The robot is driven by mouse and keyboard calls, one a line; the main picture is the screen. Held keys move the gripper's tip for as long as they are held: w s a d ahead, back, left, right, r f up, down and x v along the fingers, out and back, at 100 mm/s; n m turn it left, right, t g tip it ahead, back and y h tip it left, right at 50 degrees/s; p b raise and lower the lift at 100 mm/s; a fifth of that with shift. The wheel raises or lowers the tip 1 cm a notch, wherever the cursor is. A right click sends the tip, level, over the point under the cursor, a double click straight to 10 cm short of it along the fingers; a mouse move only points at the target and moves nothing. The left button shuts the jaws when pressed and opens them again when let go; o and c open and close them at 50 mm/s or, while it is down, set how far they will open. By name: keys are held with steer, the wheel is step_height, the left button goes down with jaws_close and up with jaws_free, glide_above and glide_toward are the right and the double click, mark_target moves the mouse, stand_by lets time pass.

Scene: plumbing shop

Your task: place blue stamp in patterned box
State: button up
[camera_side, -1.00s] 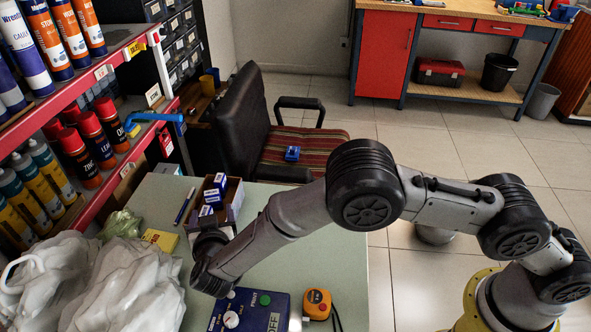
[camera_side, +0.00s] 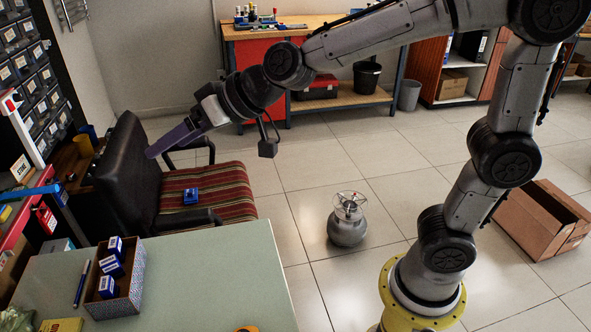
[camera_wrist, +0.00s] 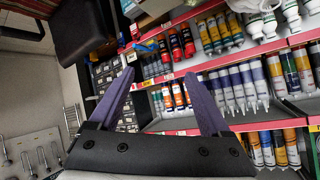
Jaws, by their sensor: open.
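A small blue object (camera_side: 191,196), which looks like the blue stamp, lies on the striped seat of the chair. The patterned box (camera_side: 133,293) is open-topped and stands on the pale green table, with several small blue-and-white boxes in it. My gripper (camera_side: 152,152) has purple fingers and is raised in the air by the chair back, above the seat's height and apart from the blue object. In the wrist view, the fingers (camera_wrist: 160,76) are spread wide with nothing between them. The blue object and the patterned box are not visible in the wrist view.
The black chair back (camera_side: 128,175) and an armrest (camera_side: 192,219) flank the striped seat. A grey gas cylinder (camera_side: 347,228) stands on open floor. Shelves of tubes (camera_wrist: 235,85) fill the wrist view.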

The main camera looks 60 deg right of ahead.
steer(key=s+d+f+g+h, duration=0.2)
steer(key=s+d, duration=0.6)
steer(key=s, duration=0.5)
steer(key=s+d+f+g+h, duration=0.2)
steer(key=s+d+f, duration=0.3)
steer(key=s+d, duration=0.3)
steer(key=s, duration=0.4)
steer(key=shift+s+f+m+g+h, duration=0.25)
steer(key=shift+s+m+g+h, duration=0.05)
steer(key=shift+s+h, duration=0.1)
